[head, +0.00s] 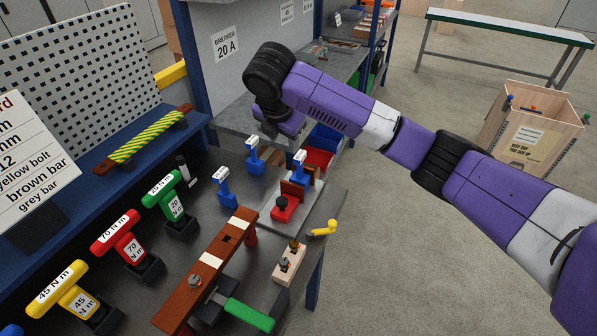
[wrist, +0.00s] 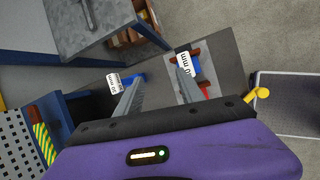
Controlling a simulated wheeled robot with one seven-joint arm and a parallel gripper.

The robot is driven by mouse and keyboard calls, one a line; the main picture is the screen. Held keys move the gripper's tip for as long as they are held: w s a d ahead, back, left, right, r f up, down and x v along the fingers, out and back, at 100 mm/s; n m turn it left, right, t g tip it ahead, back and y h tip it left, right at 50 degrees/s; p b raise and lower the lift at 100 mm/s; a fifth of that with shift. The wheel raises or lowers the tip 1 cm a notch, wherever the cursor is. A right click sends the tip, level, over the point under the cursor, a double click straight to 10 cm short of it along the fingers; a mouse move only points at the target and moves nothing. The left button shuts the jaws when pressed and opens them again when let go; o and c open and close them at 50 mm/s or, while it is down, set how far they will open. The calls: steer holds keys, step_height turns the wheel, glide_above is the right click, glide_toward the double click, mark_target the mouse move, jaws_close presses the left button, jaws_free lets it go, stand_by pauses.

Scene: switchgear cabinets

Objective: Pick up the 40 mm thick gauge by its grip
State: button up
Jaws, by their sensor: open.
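Several blue gauges with white labels stand on the dark bench: one at the left (head: 227,188), one in the middle (head: 255,158), and one at the brown blocks of a fixture (head: 299,167). Their labels are too small to read in the head view, so I cannot tell there which is 40 mm. In the wrist view a label ending in "0 mm" (wrist: 183,65) shows by the right finger; its first digit is unclear. Another blue gauge (wrist: 138,78) is by the left finger. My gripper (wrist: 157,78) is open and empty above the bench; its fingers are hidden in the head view.
A brown bar (head: 212,262) lies across the bench front. Green (head: 162,190), red (head: 118,235) and yellow (head: 65,290) torque tools stand at the left. A yellow-handled part (head: 323,229) is at the right edge. Blue and red bins (head: 318,158) sit behind the fixture.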

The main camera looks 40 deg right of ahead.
mark_target(300, 161)
steer(key=s, duration=0.1)
steer(key=s+n+g, duration=0.1)
steer(key=s+d, duration=0.1)
steer(key=shift+s+f+n+g, duration=0.15)
steer(key=shift+f+n+g, duration=0.15)
steer(key=shift+f, duration=0.1)
steer(key=shift+h, duration=0.3)
steer(key=shift+s+a+p+x, duration=0.15)
steer(key=shift+p+x, duration=0.45)
steer(key=shift+x, duration=1.3)
steer(key=shift+s+a+p+x, duration=0.1)
steer(key=shift+p+x, duration=0.45)
steer(key=shift+x, duration=1.35)
steer(key=shift+f, duration=0.1)
jaws_close()
